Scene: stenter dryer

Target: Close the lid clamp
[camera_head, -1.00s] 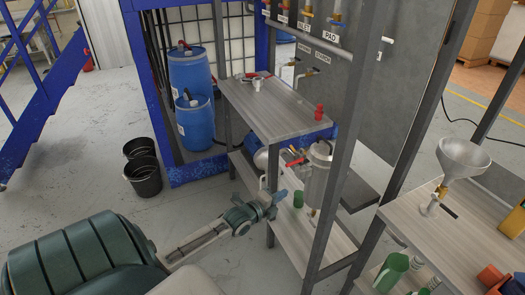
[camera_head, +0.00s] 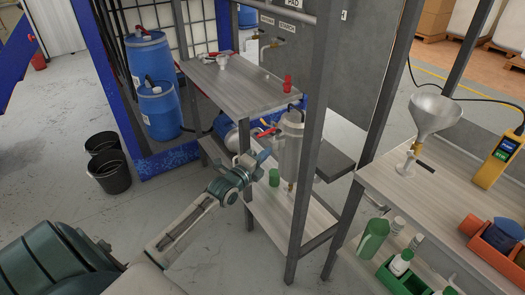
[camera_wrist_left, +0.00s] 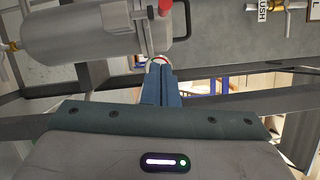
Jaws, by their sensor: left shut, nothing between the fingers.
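The grey metal vessel (camera_head: 289,145) stands in the rack below the upper shelf. Its red clamp handle (camera_head: 266,132) sticks out to the left near the lid. In the left wrist view the vessel (camera_wrist_left: 85,32) lies across the upper left, with the red handle (camera_wrist_left: 165,6) at the top edge. My left gripper (camera_head: 262,157) is just left of the vessel, below the red handle. In the wrist view its fingers (camera_wrist_left: 157,66) are shut and empty, tips close to the vessel's end fittings. Whether they touch I cannot tell. My right gripper is not in view.
A rack post (camera_head: 307,150) stands right of the vessel. A side table (camera_head: 390,180) with a funnel (camera_head: 433,112) is at right. Open floor lies at left.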

